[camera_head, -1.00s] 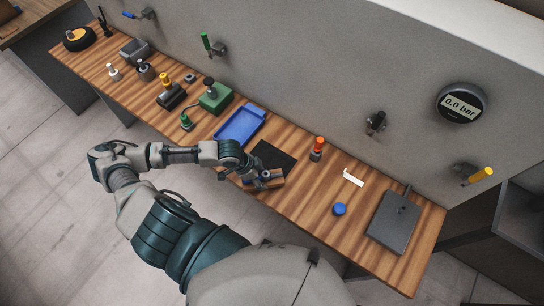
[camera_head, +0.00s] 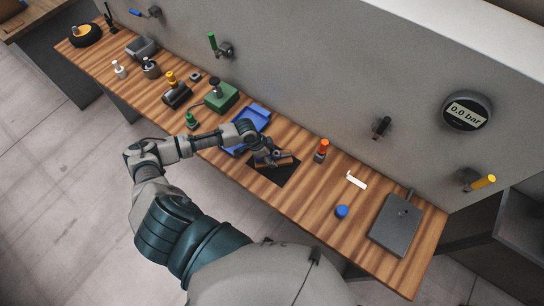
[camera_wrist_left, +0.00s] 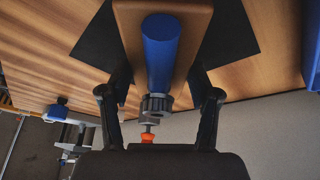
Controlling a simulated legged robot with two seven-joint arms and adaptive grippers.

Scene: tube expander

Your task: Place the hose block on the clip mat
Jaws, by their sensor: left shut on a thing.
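The hose block is a wooden block (camera_wrist_left: 190,30) with a blue hose (camera_wrist_left: 162,50) along it and a dark ribbed fitting at the hose's end. My left gripper (camera_wrist_left: 160,82) is shut on the hose block, with one finger at each side. In the head view, the left gripper (camera_head: 268,157) and the hose block (camera_head: 288,161) are over the black clip mat (camera_head: 272,177). The mat also shows on both sides of the block in the wrist view (camera_wrist_left: 232,42). I cannot tell whether the block touches the mat. My right gripper is not in view.
A blue tray (camera_head: 262,113) lies just behind and left of the mat. An orange-topped item (camera_head: 322,150) stands to its right, then a white strip (camera_head: 356,180), a blue round piece (camera_head: 342,211) and a grey plate (camera_head: 396,225). The wall runs behind the bench.

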